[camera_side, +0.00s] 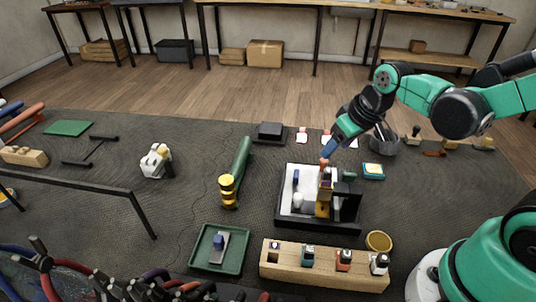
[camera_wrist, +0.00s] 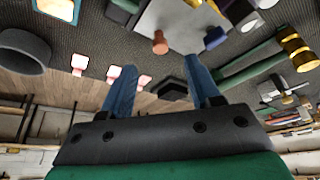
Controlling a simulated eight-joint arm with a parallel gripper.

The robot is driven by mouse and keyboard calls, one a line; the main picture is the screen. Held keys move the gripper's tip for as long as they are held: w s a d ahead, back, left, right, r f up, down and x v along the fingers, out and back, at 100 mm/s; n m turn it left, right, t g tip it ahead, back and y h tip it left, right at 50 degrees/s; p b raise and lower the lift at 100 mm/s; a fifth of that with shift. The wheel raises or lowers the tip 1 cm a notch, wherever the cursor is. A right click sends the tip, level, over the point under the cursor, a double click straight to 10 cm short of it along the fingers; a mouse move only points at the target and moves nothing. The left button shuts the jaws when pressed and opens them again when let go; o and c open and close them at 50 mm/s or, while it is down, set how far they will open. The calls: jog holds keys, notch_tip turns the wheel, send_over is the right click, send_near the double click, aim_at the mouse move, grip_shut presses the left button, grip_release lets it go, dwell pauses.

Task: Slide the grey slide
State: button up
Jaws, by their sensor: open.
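A black-framed fixture (camera_side: 318,227) stands in the middle right of the table in the side view, with a pale plate (camera_side: 291,182) in it. A salmon knob (camera_wrist: 160,42) shows over the pale plate in the wrist view, just beyond my fingertips and roughly between them. My gripper (camera_wrist: 160,61) is open, with its two blue fingers apart and nothing between them. In the side view my gripper (camera_side: 329,152) is above the fixture's back edge, close to the knob. I cannot tell for certain which part is the grey slide; my fingers hide some of the fixture.
A green tray (camera_side: 240,260) with a grey, blue-topped piece stands in front left. A wooden rack (camera_side: 325,278) with several small parts lies in front. A dark ring (camera_side: 384,140) and a blue-yellow box (camera_side: 373,171) stand right, a green cylinder (camera_side: 241,160) left.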

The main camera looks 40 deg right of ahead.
aim_at(327, 162)
jog(key=shift+x, duration=2.55)
grip_shut()
